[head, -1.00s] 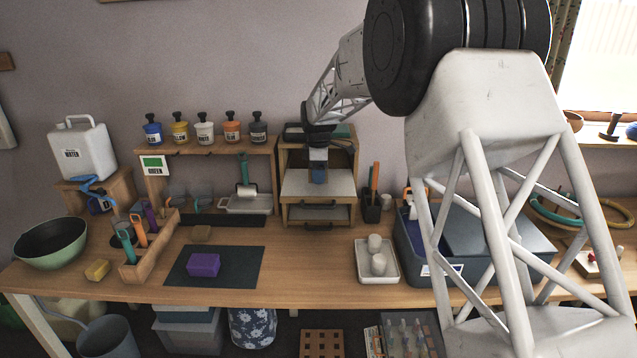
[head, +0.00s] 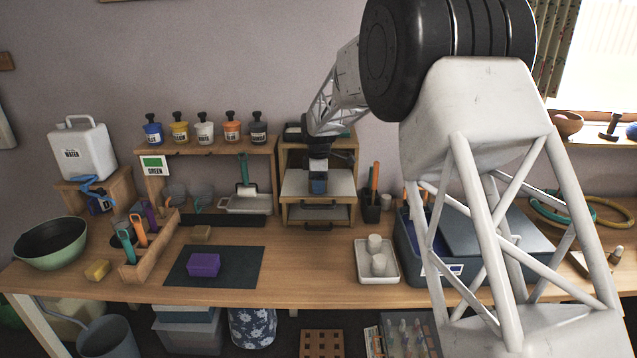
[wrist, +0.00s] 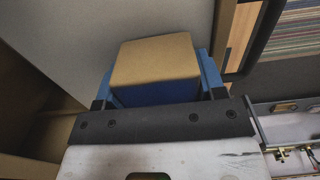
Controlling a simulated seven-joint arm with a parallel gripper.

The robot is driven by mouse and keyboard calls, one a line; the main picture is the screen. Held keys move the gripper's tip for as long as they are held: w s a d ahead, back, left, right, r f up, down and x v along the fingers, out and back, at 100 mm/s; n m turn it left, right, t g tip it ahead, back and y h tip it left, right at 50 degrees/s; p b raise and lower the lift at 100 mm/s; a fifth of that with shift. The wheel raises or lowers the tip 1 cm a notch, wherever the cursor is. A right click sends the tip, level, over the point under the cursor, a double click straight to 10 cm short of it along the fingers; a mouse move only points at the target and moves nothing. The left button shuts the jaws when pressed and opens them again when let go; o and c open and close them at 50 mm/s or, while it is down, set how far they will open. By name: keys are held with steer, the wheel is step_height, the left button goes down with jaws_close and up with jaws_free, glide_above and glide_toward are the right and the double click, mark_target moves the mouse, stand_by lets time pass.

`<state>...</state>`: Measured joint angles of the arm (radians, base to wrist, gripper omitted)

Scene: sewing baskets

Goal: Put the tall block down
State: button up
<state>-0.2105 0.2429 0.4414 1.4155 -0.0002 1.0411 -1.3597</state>
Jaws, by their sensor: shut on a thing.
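My gripper (head: 318,172) is shut on a block, pointing down in front of the small wooden cabinet at the back of the bench. In the wrist view the block (wrist: 155,62) shows a tan face and a dark blue side, held between the blue fingers of my gripper (wrist: 157,88). In the head view only a small blue patch shows at the gripper's end, over the cabinet's pale grey shelf board (head: 340,184). I cannot tell whether the block touches that board. The block's lower end is hidden.
The cabinet's wooden sides (head: 285,180) stand close on both sides of my gripper. A black pen cup (head: 371,209) stands to the right. A purple block (head: 204,265) lies on a dark mat (head: 245,275). A white tray (head: 377,276) holds white cylinders.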

steer(key=shift+f, duration=0.1)
steer(key=o, duration=0.7)
step_height(320, 180, up, 12)
steer(key=shift+r, duration=0.1)
stand_by(0.5)
stand_by(0.4)
steer(key=shift+s, duration=0.1)
